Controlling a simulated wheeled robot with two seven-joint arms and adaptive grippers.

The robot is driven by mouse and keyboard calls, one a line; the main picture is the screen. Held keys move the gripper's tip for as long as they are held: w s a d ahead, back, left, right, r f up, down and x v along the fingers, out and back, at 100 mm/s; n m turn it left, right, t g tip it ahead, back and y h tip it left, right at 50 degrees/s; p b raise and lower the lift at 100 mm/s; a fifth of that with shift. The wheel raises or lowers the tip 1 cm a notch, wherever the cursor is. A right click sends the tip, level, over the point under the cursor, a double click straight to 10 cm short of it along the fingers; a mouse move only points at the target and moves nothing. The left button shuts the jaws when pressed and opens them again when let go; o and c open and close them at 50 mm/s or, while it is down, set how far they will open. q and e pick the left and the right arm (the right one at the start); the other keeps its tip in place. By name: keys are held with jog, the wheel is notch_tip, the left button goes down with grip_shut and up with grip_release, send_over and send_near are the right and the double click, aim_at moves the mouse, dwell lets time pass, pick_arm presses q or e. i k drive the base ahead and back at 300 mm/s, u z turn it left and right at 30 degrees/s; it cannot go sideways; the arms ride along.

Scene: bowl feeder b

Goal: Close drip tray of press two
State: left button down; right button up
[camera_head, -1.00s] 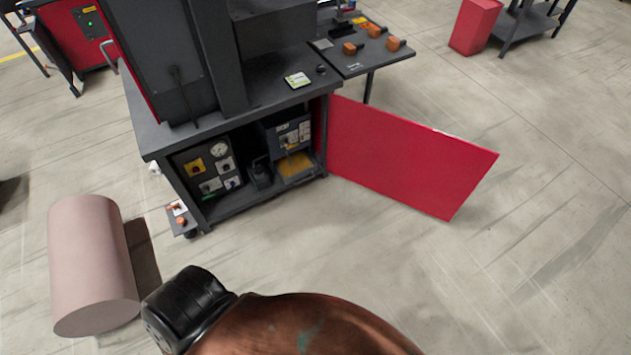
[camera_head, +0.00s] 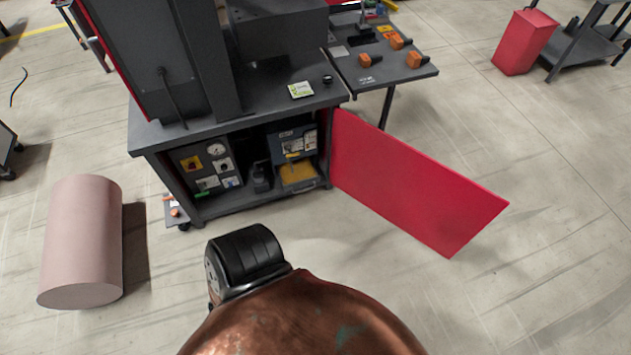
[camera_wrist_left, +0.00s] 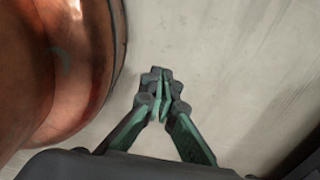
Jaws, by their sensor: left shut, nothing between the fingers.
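The press (camera_head: 205,130) stands ahead in the head view, with its lower cabinet open. Inside the cabinet on the right, a yellow-floored tray (camera_head: 298,173), which looks like the drip tray, sits low under a blue-grey unit (camera_head: 292,142). It seems to stick out toward the cabinet's front; how far is hard to tell. My left gripper (camera_wrist_left: 160,95) shows in the left wrist view, shut and empty over bare floor, away from the tray. Neither gripper shows in the head view.
The red cabinet door (camera_head: 410,180) is swung wide open to the right. A side table (camera_head: 385,75) with orange items adjoins the press. A red bin (camera_head: 525,42) stands at the far right. Floor before the cabinet looks clear.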

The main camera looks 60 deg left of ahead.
aim_at(292, 187)
jog(key=u, duration=0.25)
jog(key=i, duration=0.65)
jog(key=u, duration=1)
jog(key=i, duration=0.45)
jog(key=u, duration=0.4)
